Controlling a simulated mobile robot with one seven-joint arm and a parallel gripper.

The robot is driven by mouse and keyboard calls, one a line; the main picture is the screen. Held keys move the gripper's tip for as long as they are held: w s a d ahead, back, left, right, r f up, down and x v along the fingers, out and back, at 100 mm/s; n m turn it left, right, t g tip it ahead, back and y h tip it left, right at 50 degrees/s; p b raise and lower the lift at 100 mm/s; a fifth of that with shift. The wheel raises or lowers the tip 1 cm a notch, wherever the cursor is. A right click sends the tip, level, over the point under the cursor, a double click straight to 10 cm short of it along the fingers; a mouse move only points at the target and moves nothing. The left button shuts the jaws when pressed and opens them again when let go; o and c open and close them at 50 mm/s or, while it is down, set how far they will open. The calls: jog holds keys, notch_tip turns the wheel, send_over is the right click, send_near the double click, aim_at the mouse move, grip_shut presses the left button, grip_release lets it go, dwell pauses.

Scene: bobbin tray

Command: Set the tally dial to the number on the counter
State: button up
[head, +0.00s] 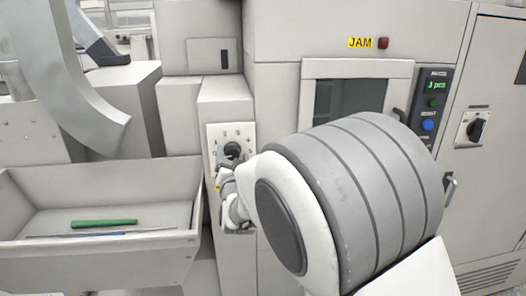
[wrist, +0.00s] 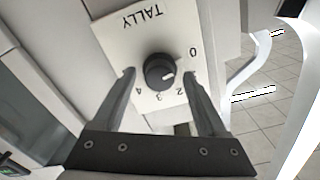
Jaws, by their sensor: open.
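The tally dial is a black round knob (wrist: 160,70) on a white plate (wrist: 125,32) marked TALLY, upside down in the wrist view. The 0, 2, 3 and 4 are readable there. My gripper (wrist: 160,74) is open, with one finger on each side of the knob and gaps showing. In the head view the plate (head: 215,134) is on a grey column, and my gripper (head: 225,166) is in front of it, partly hiding the dial. The counter (head: 435,86) reads 3 pcs.
An open grey bin (head: 95,250) at left holds a green-handled tool (head: 104,223). A JAM label with a red lamp (head: 384,43) is above the machine window (head: 345,98). Another rotary switch (head: 475,128) is on the right cabinet. My arm covers much of the machine front.

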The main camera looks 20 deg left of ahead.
jog(key=shift+w+a, duration=0.2)
jog(key=shift+w, duration=0.2)
grip_shut()
jog(key=shift+f+b, duration=0.1)
jog(key=shift+b, duration=0.3)
